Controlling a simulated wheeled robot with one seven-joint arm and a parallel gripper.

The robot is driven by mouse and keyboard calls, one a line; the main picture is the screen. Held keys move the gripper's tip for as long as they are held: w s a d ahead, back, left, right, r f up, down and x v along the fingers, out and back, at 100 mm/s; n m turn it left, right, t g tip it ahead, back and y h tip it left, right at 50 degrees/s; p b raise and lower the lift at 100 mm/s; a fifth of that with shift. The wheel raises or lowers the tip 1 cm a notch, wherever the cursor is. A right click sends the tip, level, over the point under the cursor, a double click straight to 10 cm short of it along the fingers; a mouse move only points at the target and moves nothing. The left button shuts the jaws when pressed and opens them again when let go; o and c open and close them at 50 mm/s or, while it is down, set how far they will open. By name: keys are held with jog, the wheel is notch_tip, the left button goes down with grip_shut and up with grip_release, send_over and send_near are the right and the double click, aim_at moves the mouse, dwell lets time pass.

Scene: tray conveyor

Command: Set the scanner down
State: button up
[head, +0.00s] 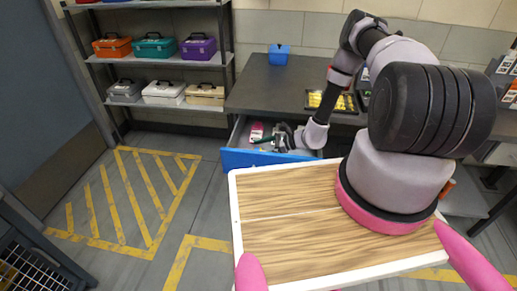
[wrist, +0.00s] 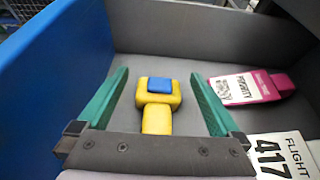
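The scanner, a yellow body with a blue block on top (wrist: 158,117), lies on the floor of an open grey drawer (wrist: 203,42) in the wrist view. My gripper (wrist: 159,73) has its two green fingers apart, one on each side of the scanner, with a clear gap on both sides. The scanner's near end runs out of sight under the gripper's palm. In the head view my gripper (head: 268,139) is down inside the drawer with the blue front (head: 262,159), and I cannot make out the scanner there.
A pink priority tag (wrist: 252,87) and a white flight 417 card (wrist: 284,158) lie to the right in the drawer. The drawer's blue front (wrist: 50,60) stands close on the left. A dark desk (head: 275,85) is above, with a blue box (head: 279,55) on it.

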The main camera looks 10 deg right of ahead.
jog(key=shift+r, duration=0.1)
jog(key=shift+r, duration=0.35)
jog(key=v, duration=1.2)
jog(key=shift+r, duration=0.2)
notch_tip(320, 180, up, 31)
jog(key=n+g+h, duration=0.4)
jog(key=n, duration=0.7)
jog(key=s+d+r+n+t+h, duration=0.2)
jog(key=s+r+n+t+h, duration=0.4)
jog(key=s+r, duration=1.4)
notch_tip(320, 180, up, 4)
jog(key=shift+r+t+h, duration=0.1)
jog(key=shift+t+h, duration=0.3)
jog(key=shift+t, duration=0.1)
jog(key=shift+d, duration=0.1)
jog(key=shift+c, duration=0.3)
